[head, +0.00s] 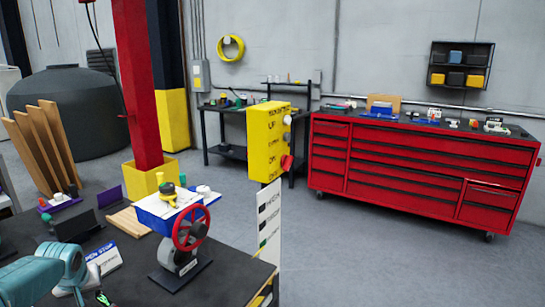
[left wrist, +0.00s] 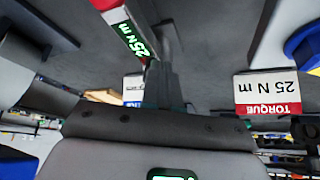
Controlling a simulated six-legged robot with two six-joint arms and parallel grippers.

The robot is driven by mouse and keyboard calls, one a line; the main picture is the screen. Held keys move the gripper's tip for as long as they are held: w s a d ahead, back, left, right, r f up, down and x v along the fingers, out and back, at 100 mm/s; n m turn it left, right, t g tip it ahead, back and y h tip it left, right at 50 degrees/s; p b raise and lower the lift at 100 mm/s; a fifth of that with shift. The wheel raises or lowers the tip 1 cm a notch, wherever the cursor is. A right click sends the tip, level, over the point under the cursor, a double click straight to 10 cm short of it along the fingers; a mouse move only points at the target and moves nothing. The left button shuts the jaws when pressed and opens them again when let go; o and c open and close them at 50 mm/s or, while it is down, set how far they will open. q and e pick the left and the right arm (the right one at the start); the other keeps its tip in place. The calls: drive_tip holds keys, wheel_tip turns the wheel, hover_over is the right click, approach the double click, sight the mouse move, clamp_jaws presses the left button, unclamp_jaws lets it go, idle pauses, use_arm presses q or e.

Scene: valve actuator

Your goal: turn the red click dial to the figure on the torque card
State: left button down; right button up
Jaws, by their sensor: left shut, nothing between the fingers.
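The torque card (left wrist: 267,95) shows upside down at the right of the left wrist view. It has a red TORQUE band and reads 25 N m. At the top of that view is a red and white part (left wrist: 122,22), with a dark readout (left wrist: 134,42) showing 25 N m in green. I cannot tell for certain whether its red end is the click dial. My left gripper (left wrist: 163,88) is shut and empty, close below the readout; I cannot tell whether it touches. In the head view my left arm comes in at the lower left. My right gripper is out of view.
A valve with a red handwheel (head: 190,229) and a blue and white top (head: 170,208) stands on the dark bench. An OPEN STOP card (head: 103,261) stands by my arm. A yellow box (head: 266,142) rises behind. A red tool cabinet (head: 420,165) stands beyond clear floor.

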use_arm(q)
drive_tip(key=shift+a, duration=0.1)
drive_tip(key=shift+s+f+b, duration=0.25)
drive_tip(key=shift+s+b, duration=0.05)
drive_tip(key=shift+b, duration=0.3)
wheel_tip(320, 180, up, 6)
drive_tip(key=p, duration=0.4)
drive_tip(key=shift+d+r, duration=0.15)
drive_tip(key=shift+d, duration=0.1)
